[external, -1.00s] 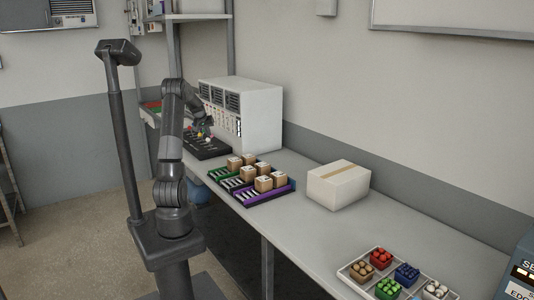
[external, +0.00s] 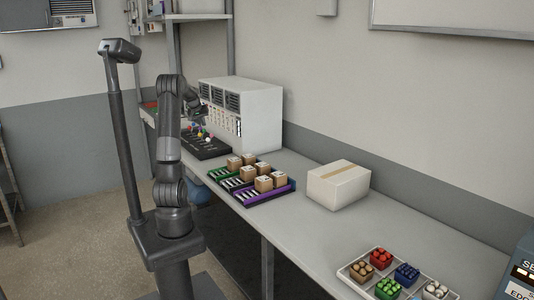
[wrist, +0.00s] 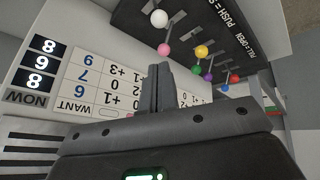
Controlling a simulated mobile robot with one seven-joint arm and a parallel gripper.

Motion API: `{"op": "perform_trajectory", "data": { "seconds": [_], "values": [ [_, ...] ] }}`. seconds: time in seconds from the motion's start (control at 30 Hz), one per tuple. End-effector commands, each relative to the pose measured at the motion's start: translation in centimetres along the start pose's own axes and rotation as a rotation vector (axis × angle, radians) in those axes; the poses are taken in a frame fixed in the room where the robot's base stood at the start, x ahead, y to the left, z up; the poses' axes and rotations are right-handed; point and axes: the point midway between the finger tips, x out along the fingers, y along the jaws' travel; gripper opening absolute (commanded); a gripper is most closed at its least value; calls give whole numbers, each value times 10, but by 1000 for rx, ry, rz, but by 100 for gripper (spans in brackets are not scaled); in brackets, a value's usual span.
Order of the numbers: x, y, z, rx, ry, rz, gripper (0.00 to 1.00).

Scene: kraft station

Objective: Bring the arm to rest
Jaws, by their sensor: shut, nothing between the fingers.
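My gripper (wrist: 162,88) is shut and empty, its two fingers together in the wrist view. In the external view my gripper (external: 201,117) hangs in front of the white cabinet, above the black lever panel. The black lever panel (external: 209,149) has several coloured knobs, and it also shows at the top of the wrist view (wrist: 185,20). White, pink, yellow, green, purple, blue and red knobs stand out from it, clear of the fingers. The white cabinet (external: 262,117) has a number chart (wrist: 100,85) on its front, with rows marked NOW and WANT.
A rack with several small brown boxes (external: 249,172) stands on the bench (external: 310,230). A white carton (external: 338,186) and a tray of coloured bricks (external: 350,272) are further right. Shelving (external: 173,60) rises behind the arm. The bench between carton and tray is clear.

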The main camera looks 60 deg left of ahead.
Motion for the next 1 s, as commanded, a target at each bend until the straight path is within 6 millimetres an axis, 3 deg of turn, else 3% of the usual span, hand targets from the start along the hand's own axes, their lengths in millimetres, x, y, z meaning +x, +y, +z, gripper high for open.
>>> {"op": "perform_trajectory", "data": {
  "seconds": [0.17, 0.27, 0.37, 0.5, 0.7, 0.83, 1.0],
  "values": [
    [-4, 10, 4, 14, -2, 6, 0],
    [-17, 38, 18, 55, -9, 23, 0],
    [-39, 80, 46, 124, -21, 49, 0],
    [-74, 137, 99, 239, -44, 90, 0],
    [-122, 190, 184, 403, -70, 142, 0],
    [-150, 209, 241, 510, -81, 174, 0],
    [-180, 216, 314, 648, -90, 213, 0]
  ]
}}
